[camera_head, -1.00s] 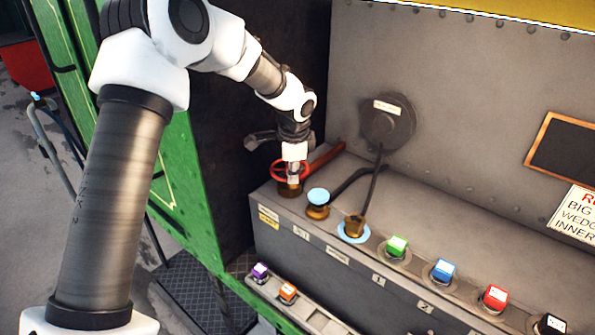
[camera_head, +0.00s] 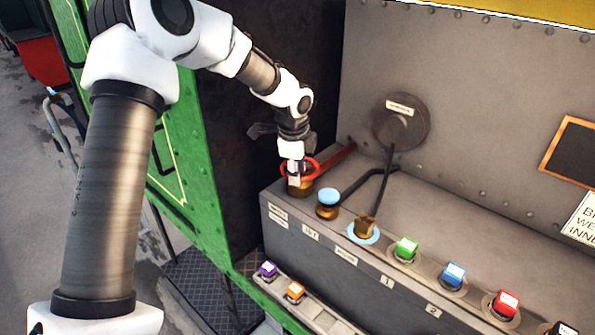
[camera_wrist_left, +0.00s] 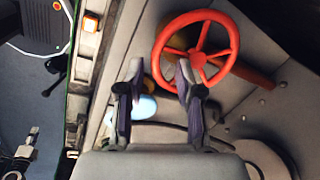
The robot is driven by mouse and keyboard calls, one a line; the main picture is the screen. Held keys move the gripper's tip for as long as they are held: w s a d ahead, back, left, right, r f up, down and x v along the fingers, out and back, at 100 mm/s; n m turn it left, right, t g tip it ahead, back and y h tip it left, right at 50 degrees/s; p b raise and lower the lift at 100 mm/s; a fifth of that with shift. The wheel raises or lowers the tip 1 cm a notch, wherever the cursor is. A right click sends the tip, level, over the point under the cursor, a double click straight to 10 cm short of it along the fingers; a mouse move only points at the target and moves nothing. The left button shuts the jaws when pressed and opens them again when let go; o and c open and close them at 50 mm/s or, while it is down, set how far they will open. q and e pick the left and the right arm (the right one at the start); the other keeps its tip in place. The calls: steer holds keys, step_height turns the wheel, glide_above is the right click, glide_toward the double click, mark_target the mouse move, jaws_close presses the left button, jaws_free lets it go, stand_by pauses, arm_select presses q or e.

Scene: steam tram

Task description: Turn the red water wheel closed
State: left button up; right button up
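The red water wheel (camera_head: 313,164) sits on a brass valve at the left end of the grey ledge. In the left wrist view the wheel (camera_wrist_left: 203,52) shows its spokes and most of its rim. My left gripper (camera_head: 293,180) is at the wheel's near left side and hides part of it in the head view. In the wrist view its fingers (camera_wrist_left: 157,75) are spread apart with nothing held between them. One fingertip overlaps the lower left rim; I cannot tell whether it touches.
A blue-capped brass valve (camera_head: 328,197) stands close to the right of the wheel. A brass fitting on a blue disc (camera_head: 363,233) and several coloured knobs follow along the ledge. A dark round fitting (camera_head: 401,122) is on the back wall. The green side panel (camera_head: 205,190) is left.

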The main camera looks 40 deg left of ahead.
arm_select(q)
step_height(320, 180, up, 12)
steer(key=s, duration=0.2)
steer(key=shift+d+f, duration=0.25)
steer(key=shift+d, duration=0.2)
